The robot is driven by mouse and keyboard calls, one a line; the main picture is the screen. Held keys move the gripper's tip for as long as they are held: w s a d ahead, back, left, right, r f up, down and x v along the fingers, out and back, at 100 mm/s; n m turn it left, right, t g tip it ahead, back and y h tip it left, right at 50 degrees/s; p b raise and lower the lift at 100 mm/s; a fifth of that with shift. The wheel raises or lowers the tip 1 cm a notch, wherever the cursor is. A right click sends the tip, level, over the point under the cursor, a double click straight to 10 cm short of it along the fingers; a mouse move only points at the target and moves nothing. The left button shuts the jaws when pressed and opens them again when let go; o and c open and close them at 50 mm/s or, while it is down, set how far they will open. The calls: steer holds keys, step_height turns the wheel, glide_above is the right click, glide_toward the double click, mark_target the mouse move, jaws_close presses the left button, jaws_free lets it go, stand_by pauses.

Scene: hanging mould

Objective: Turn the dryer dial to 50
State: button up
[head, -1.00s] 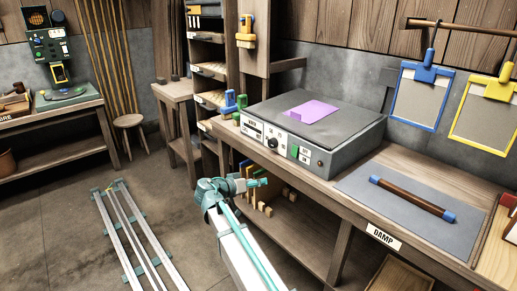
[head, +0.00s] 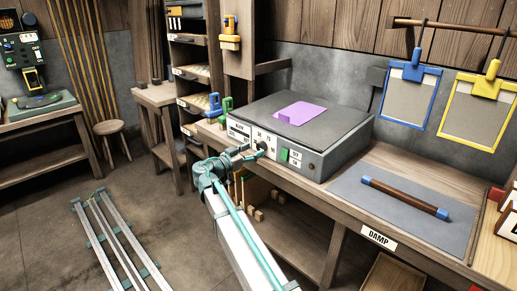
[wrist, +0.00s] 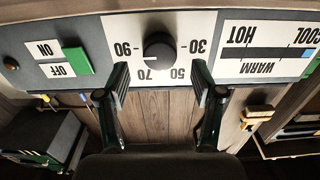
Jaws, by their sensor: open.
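The dryer (head: 335,140) is a grey box on the bench with a white-labelled front panel. Its round black dial (wrist: 159,50) shows upside down in the wrist view, with the numbers 30, 50, 70 and 90 around it. A pale mark on the dial seems to point between 90 and 70. The dial also shows in the head view (head: 262,146), partly beside my gripper. My gripper (wrist: 161,82) is open and empty, its two fingers apart on either side of the dial in the picture. The fingertips look short of the dial; contact is not visible.
A green on/off switch (wrist: 76,60) and a cool-warm-hot scale (wrist: 265,53) flank the dial. A purple sheet (head: 304,111) lies on the dryer's lid. Blue and green clamps (head: 214,105) stand to its left. A roller (head: 405,197) lies on the grey mat to the right.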

mark_target(259, 147)
steer(key=shift+x, duration=1.75)
steer(key=c, duration=1.1)
